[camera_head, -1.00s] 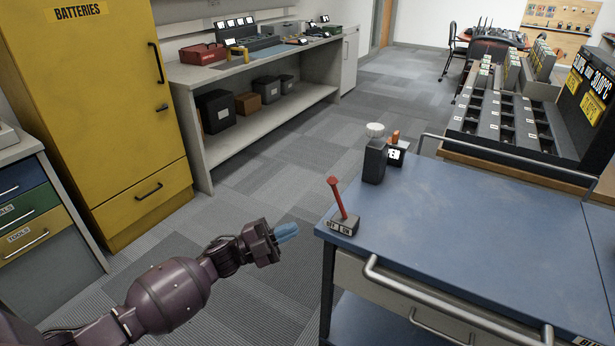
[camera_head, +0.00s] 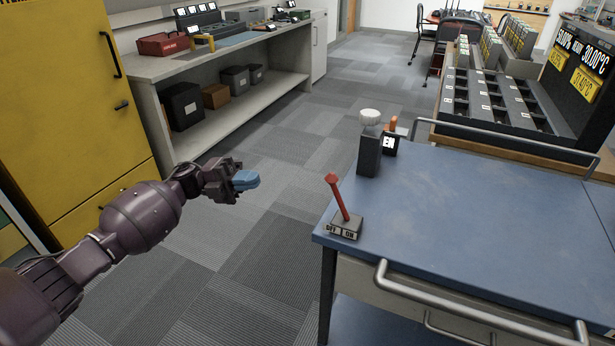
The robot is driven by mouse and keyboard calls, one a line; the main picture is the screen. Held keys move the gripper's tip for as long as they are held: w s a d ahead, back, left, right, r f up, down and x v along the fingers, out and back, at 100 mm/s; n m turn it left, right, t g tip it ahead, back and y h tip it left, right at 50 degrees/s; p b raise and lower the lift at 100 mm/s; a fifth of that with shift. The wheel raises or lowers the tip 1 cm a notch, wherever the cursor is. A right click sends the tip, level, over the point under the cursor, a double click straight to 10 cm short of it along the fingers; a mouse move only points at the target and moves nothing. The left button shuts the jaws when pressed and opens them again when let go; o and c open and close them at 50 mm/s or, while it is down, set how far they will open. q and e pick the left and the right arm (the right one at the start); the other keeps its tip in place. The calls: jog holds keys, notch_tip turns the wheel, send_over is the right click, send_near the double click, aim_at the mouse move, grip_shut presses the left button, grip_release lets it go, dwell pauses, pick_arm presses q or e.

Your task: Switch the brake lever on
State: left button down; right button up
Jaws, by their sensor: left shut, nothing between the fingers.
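The brake lever (camera_head: 337,197) is a red stick with a pointed head on a small grey base (camera_head: 346,226) at the near left corner of the blue cart top (camera_head: 470,225). The base has labels OFF on the left and ON on the right. The stick leans left, toward the OFF side. My left gripper (camera_head: 246,180), with blue fingertips, is shut and empty. It is over the floor, left of the lever and apart from it. My right gripper is not in view.
A dark block with a white knob (camera_head: 370,116) and a small black device with an orange top (camera_head: 390,140) stand at the cart's back left. Metal rails (camera_head: 450,302) edge the cart. A yellow cabinet (camera_head: 60,110) and grey workbench (camera_head: 230,60) stand left. Carpet floor between is clear.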

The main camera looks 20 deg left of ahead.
pick_arm(q)
jog(key=shift+d, duration=0.1)
send_near(338, 198)
jog(key=w+d+r, duration=0.1)
jog(key=d+r, duration=0.3)
jog(key=r, duration=0.1)
jog(key=shift+w+p, duration=0.3)
jog(key=shift+p, duration=0.1)
jog(key=shift+d, duration=0.15)
jog(key=shift+r, duration=0.2)
